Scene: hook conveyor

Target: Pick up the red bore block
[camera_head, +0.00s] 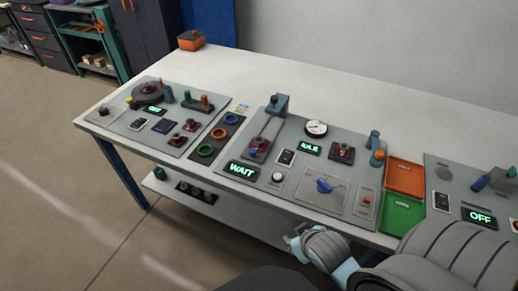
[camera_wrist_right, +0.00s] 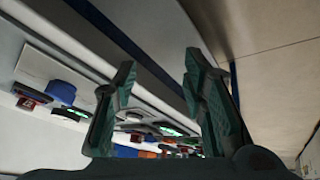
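Several small dark-red blocks sit on the grey panels in the head view. Two are on the left panel, a dark-red block (camera_head: 177,140) and another one (camera_head: 190,125) behind it. A third dark-red block (camera_head: 341,153) sits below the round gauge. I cannot tell which of them is the red bore block. My right gripper (camera_head: 296,242) is low at the table's front edge, apart from all these blocks. In the right wrist view its two green fingers (camera_wrist_right: 159,68) are spread with nothing between them. My left gripper is not in view.
The white table (camera_head: 330,82) is bare behind the panels. An orange tray (camera_head: 404,177) and a green tray (camera_head: 401,214) lie right of the middle panel. An orange box (camera_head: 191,40) stands at the back left. A lower shelf (camera_head: 230,214) runs under the tabletop.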

